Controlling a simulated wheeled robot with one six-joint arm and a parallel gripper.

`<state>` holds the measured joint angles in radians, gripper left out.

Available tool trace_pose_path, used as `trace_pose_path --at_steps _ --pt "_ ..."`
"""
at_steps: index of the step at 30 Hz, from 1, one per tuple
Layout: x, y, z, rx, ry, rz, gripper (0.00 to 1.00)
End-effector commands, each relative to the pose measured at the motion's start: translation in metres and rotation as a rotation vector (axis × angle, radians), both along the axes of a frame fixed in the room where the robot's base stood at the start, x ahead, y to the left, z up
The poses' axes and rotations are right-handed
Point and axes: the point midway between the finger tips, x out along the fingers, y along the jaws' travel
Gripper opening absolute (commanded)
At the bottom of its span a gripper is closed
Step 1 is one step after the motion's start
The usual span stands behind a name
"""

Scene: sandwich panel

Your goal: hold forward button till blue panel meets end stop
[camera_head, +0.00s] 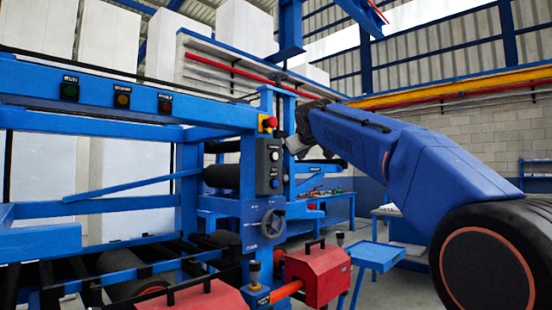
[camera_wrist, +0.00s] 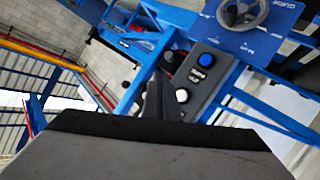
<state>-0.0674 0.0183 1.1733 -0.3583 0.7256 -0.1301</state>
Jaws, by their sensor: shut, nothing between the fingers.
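A dark grey button box (camera_head: 267,168) is fixed to the blue machine frame's post. It carries pale buttons in its upper part and a blue button (camera_head: 274,183) low down. In the wrist view, the box shows a blue button (camera_wrist: 205,59) and a white button (camera_wrist: 182,96), with small lettering too blurred to read. My gripper (camera_head: 290,146) is just right of the box; its dark fingers (camera_wrist: 165,98) are shut and empty, pointing at the box near the white button. I cannot tell whether they touch it. I cannot make out the blue panel or its end stop.
A red emergency knob (camera_head: 269,122) sits above the box, and a handwheel (camera_head: 273,223) below it. Labelled buttons line the upper blue beam (camera_head: 120,98). Red clamp blocks (camera_head: 318,274) stand low in front. A small blue table (camera_head: 372,255) stands to the right.

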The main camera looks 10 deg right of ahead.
Motion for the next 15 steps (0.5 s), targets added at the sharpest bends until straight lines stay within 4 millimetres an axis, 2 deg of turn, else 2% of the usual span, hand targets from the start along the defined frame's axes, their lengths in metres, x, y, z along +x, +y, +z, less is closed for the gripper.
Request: trace_pose_path --at_steps 15 --pt "0.0059 0.0022 0.0021 -0.003 -0.004 0.001 0.0"
